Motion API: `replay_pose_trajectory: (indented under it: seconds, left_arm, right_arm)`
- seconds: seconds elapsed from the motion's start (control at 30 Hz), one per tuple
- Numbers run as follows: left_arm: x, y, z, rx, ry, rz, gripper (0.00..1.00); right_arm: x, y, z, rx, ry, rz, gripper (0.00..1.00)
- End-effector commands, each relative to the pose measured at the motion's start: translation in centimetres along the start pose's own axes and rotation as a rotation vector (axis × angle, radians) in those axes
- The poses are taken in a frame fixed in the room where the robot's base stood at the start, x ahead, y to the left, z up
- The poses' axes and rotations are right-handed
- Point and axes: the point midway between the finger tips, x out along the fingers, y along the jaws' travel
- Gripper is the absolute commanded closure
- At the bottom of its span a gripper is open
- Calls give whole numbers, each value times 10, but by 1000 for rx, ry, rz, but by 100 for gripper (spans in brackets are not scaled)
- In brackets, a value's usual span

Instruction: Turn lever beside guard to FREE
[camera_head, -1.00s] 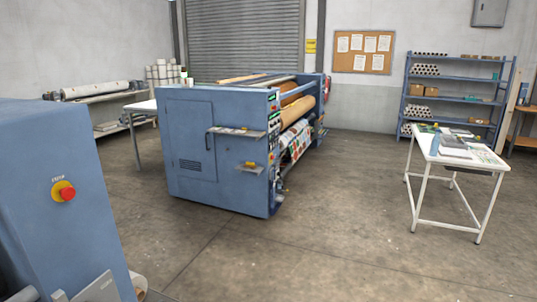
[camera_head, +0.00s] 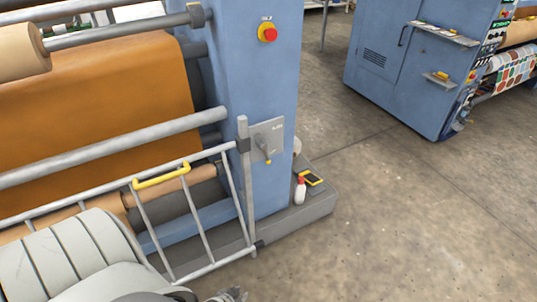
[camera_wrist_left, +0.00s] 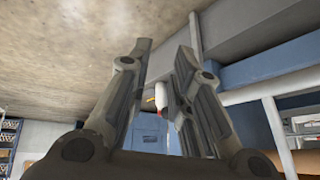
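The lever (camera_head: 263,149) sits on a grey plate (camera_head: 267,138) on the blue end column of the press, right of the guard. Its grip points down and slightly right, with a yellow tip. The plate's lettering is too small to read. The guard (camera_head: 205,228) is a grey tubular frame with a yellow handle (camera_head: 160,176), standing across the rollers. My left gripper (camera_wrist_left: 165,47) is open and empty in the left wrist view. Only a bit of it shows at the bottom edge of the head view, below and apart from the lever. My right gripper is out of view.
A red stop button (camera_head: 268,33) is above the lever. A white bottle (camera_head: 300,190) and a yellow-black item (camera_head: 312,178) stand on the base ledge below it. The bottle also shows in the wrist view (camera_wrist_left: 161,97). Floor to the right is clear, up to another blue machine (camera_head: 400,75).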

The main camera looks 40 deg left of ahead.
Motion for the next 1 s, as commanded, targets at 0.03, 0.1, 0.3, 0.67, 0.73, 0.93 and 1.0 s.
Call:
replay_pose_trajectory:
  seconds: [0.03,0.1,0.3,0.67,0.73,0.93,1.0]
  left_arm:
    - [18,-21,-39,-39,104,-26,80]
    - [19,-49,-98,-98,244,-49,80]
    - [-23,-116,-252,-217,636,-55,80]
    - [-124,-152,-373,-258,993,18,80]
    - [-128,-153,-378,-258,1004,22,80]
    - [-118,-156,-396,-259,1004,22,80]
    - [-112,-157,-405,-260,1004,22,80]
  right_arm:
    - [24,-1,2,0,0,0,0]
    - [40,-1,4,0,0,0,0]
    - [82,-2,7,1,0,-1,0]
    - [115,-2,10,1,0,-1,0]
    - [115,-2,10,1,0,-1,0]
    - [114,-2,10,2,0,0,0]
    - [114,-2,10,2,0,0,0]
